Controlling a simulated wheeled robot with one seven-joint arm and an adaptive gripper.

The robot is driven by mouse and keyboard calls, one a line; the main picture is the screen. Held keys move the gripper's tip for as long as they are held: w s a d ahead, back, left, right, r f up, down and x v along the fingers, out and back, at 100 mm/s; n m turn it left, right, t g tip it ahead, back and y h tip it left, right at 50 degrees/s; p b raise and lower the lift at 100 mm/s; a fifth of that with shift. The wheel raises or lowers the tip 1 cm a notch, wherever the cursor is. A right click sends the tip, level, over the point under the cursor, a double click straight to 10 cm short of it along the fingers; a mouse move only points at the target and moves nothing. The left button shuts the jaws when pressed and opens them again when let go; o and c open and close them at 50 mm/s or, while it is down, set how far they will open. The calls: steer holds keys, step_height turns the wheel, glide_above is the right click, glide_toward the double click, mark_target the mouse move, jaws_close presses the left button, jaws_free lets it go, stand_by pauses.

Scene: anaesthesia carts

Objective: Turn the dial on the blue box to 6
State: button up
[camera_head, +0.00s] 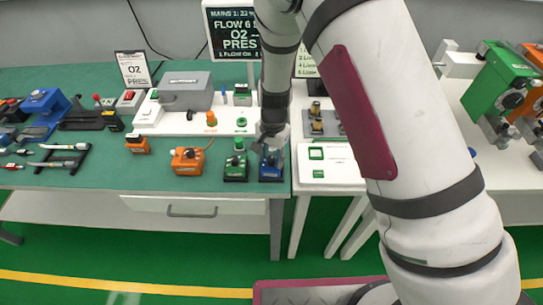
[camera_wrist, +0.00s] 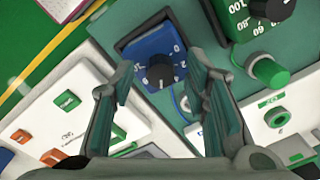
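The blue box (camera_head: 271,172) stands at the right front edge of the green table, just under my gripper. In the wrist view the blue box (camera_wrist: 154,48) shows its top face with a black dial (camera_wrist: 159,73) and white numerals around it; a 0 and a 2 can be made out, the rest are partly hidden. My gripper (camera_head: 272,140) points down over the box. In the wrist view my gripper (camera_wrist: 160,85) is open, with one finger on each side of the dial and a gap between. I cannot tell whether the fingertips are level with the dial.
A green box with a dial (camera_head: 236,167) stands close on the left of the blue box. An orange box (camera_head: 188,160) is further left. A white panel (camera_head: 328,165) lies close on the right. The display screen (camera_head: 232,35) stands behind.

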steer(key=shift+r, duration=0.1)
step_height(320, 180, up, 12)
steer(key=shift+s+d, duration=0.15)
steer(key=shift+d, duration=0.05)
stand_by(0.3)
stand_by(0.4)
step_height(320, 180, up, 17)
steer(key=n+t+y, duration=0.1)
steer(key=n+t, duration=0.1)
steer(key=n, duration=0.1)
glide_above(273, 160)
steer(key=s+d, duration=0.7)
steer(key=d, duration=0.2)
steer(key=s+d+r+n+t, duration=0.1)
steer(key=s+d+r, duration=0.1)
steer(key=s, duration=0.3)
steer(key=s+d+r+n+t+h, duration=0.1)
steer(key=s+d+r, duration=0.1)
steer(key=s, duration=0.3)
steer(key=s+d+r+n+t+b, duration=0.1)
steer(key=s+d+r+n, duration=0.1)
steer(key=s+d+r, duration=0.1)
steer(key=shift+s+d, duration=0.8)
steer(key=shift+s, duration=0.2)
steer(key=shift+a+r, duration=0.1)
steer(key=shift+r, duration=0.05)
